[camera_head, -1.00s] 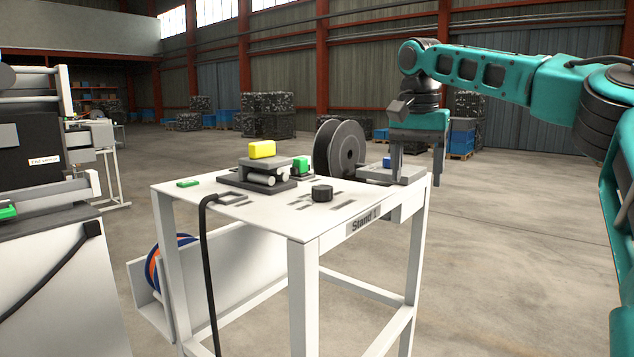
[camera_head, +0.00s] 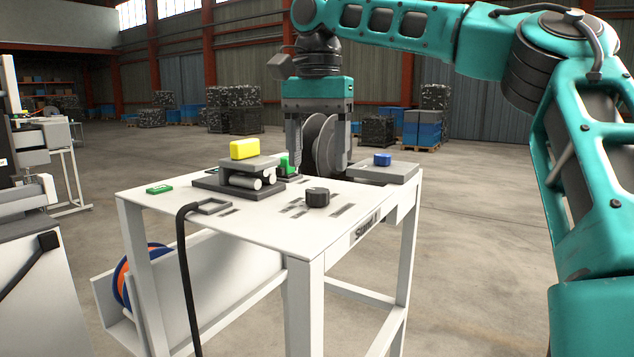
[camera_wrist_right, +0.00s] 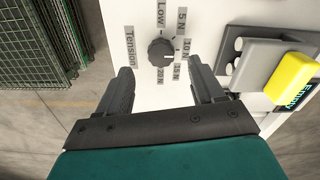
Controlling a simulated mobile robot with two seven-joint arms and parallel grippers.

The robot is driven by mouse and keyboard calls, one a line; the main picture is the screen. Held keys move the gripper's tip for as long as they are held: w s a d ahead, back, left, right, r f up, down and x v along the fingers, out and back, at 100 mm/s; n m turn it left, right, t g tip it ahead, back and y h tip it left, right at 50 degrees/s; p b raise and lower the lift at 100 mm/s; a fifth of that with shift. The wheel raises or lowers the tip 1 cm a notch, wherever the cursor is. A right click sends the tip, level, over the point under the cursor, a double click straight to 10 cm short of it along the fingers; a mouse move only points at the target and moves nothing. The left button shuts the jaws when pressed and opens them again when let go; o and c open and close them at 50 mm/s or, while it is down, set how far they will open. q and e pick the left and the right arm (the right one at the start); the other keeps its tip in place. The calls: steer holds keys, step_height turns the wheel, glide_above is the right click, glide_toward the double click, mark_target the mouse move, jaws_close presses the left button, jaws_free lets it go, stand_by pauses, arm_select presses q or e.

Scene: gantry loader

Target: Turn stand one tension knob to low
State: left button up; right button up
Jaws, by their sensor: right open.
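The dark round tension knob (camera_head: 317,197) stands on the white top of the stand (camera_head: 262,225) labelled "Stand 1". In the right wrist view the knob (camera_wrist_right: 160,52) is ringed by labels "Low", "5 N", "10 N", "15 N" and "20 N", with "Tension" beside it. Its pointer setting is too small to read surely. My right gripper (camera_head: 317,168) is open and empty, pointing down above the stand. In the right wrist view the knob shows between and beyond the spread fingertips (camera_wrist_right: 160,75), apart from them. My left gripper is not in view.
A yellow block (camera_head: 244,148) tops a roller unit (camera_head: 240,178) beside the knob. A blue button (camera_head: 382,159) sits on a grey plate at right. A black cable (camera_head: 186,270) hangs in front.

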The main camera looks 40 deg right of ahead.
mark_target(317, 190)
steer(key=shift+f, duration=2.65)
steer(key=c, duration=1.1)
